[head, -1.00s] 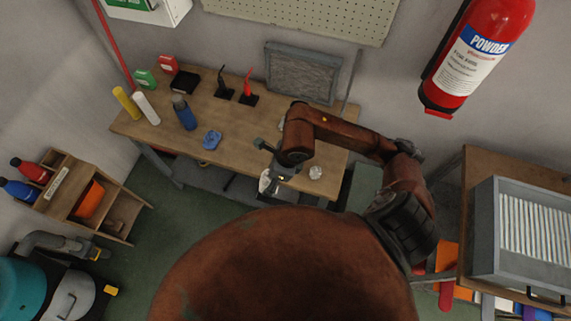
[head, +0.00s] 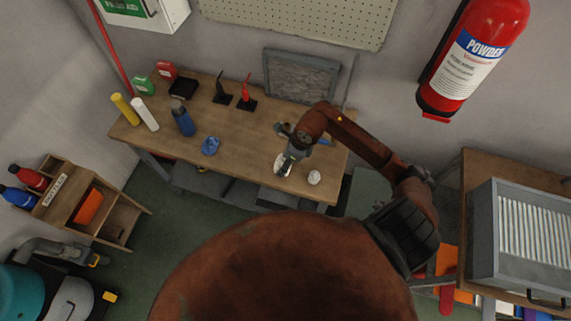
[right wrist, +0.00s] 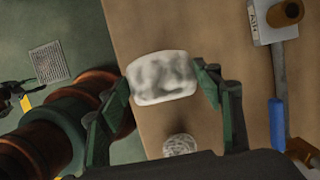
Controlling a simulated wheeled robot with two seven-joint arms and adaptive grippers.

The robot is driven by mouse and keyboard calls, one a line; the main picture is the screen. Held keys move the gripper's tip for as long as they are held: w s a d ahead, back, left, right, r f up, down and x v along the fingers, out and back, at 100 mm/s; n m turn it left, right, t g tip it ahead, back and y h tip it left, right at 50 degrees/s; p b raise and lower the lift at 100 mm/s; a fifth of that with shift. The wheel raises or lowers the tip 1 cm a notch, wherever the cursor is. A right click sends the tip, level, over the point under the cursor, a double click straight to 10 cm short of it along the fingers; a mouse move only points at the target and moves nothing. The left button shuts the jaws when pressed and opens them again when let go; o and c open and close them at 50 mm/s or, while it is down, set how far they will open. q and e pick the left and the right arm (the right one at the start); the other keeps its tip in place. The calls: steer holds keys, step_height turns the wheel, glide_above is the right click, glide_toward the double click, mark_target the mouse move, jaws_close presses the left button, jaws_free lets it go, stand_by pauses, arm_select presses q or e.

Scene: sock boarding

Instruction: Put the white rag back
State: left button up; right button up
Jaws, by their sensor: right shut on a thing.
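The white rag (right wrist: 161,77) is a mottled white bundle between the fingers of my right gripper (right wrist: 163,82) in the right wrist view. In the head view my right gripper (head: 285,165) is shut on the rag (head: 281,168), over the front part of the wooden workbench (head: 240,150). Whether the rag touches the bench top cannot be told.
A small whitish round bundle (head: 314,178) lies on the bench just right of the rag. A crumpled blue cloth (head: 210,146), a blue bottle (head: 182,116) and white (head: 145,114) and yellow (head: 125,109) cylinders stand further left. Bare wood lies between the blue cloth and my gripper.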

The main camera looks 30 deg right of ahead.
steer(key=shift+w+d+f, duration=0.15)
steer(key=shift+d+f, duration=0.05)
steer(key=shift+f, duration=0.15)
steer(key=shift+d+f, duration=0.15)
steer(key=shift+f, duration=1.55)
steer(key=o, duration=1.1)
steer(key=shift+f, duration=0.1)
steer(key=v, duration=1.2)
